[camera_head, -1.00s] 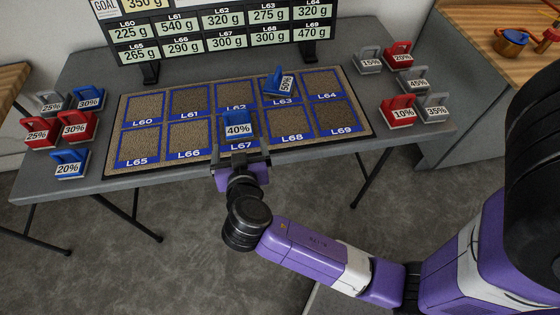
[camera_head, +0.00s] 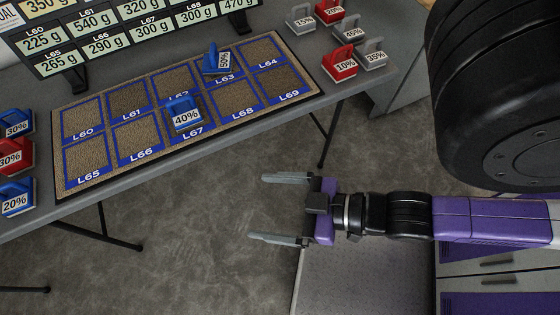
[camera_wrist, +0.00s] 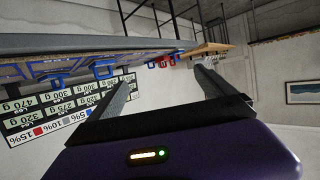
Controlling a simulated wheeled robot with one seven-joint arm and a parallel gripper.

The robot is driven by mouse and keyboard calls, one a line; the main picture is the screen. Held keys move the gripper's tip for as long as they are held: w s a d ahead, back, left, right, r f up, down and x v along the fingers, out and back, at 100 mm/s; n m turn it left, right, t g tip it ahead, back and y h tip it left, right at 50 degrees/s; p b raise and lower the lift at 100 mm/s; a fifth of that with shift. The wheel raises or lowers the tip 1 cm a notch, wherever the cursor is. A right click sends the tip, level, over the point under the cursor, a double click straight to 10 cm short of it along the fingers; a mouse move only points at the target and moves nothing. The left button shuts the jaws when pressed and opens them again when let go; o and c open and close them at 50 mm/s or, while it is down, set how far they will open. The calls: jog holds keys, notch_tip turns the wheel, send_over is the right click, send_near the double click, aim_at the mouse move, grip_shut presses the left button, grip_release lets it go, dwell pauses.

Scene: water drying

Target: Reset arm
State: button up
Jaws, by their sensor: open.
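My gripper (camera_head: 285,208) is open and empty, held out in front of the table's near edge and apart from it, with its fingers pointing left in the head view. In the wrist view my two fingers (camera_wrist: 162,88) are spread with nothing between them. The blue 40% block (camera_head: 185,115) stands on the L67 cell of the tray mat (camera_head: 117,169). The blue 50% block (camera_head: 216,60) stands around the L63 cell, tilted in the picture.
The grey table (camera_head: 290,20) also bears red and grey blocks at right, such as the red 10% block (camera_head: 341,66), and several at left, such as the blue 20% block (camera_head: 17,198). A display board (camera_head: 130,30) stands behind. Open floor (camera_head: 200,230) lies before the table.

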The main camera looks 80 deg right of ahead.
jog(key=shift+t, duration=0.4)
jog(key=r, duration=0.1)
jog(key=s+r, duration=0.2)
jog(key=shift+d+r, duration=0.25)
jog(key=shift+r, duration=0.05)
